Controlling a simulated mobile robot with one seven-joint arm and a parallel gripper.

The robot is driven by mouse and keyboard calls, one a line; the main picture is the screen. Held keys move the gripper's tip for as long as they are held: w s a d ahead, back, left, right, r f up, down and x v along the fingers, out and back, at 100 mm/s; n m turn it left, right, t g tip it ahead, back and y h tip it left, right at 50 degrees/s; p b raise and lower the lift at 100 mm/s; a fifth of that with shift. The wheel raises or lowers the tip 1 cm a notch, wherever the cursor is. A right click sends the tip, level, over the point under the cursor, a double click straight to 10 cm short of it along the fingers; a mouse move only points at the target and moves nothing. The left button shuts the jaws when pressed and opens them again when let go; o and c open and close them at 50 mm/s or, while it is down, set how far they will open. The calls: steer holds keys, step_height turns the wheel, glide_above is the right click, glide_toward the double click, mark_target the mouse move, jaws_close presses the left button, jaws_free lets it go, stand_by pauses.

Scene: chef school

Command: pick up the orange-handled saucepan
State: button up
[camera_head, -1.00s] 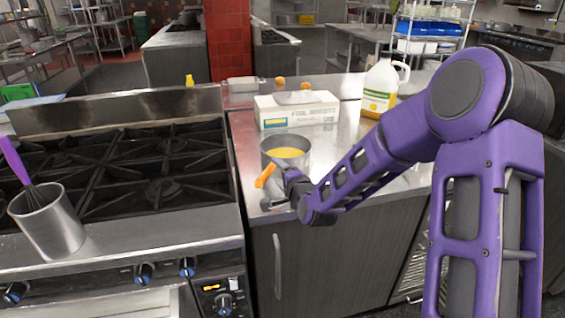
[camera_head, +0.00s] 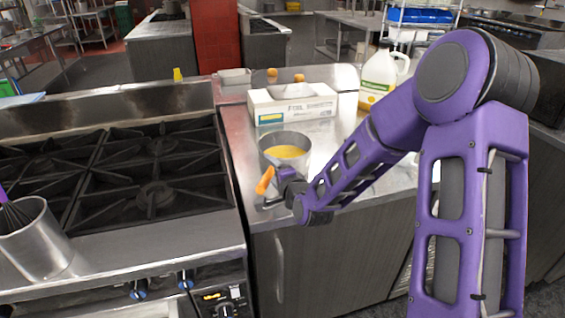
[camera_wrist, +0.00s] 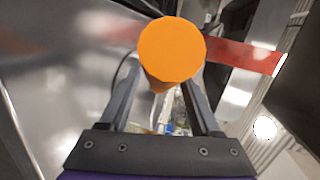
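The saucepan (camera_head: 287,143) is a grey metal pot with yellow-orange contents. It stands upright on the counter, left of my arm. Its orange handle (camera_head: 265,181) points toward the front edge and tilts upward. My gripper (camera_head: 272,190) is at the handle. In the wrist view, the round end of the orange handle (camera_wrist: 172,50) is large and covers the fingertips. My gripper (camera_wrist: 165,85) has its two fingers apart, one on each side of the handle, with a gap showing beside the left finger. Contact with the handle is hidden.
A gas stove (camera_head: 130,185) is to the left, with a metal canister (camera_head: 38,245) holding a purple-handled whisk. A foil box (camera_head: 292,104) stands behind the saucepan. Counter right of the saucepan is partly clear.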

jaws_close()
stand_by(1.2)
steer(key=shift+w+r, duration=0.1)
steer(key=shift+r, duration=0.15)
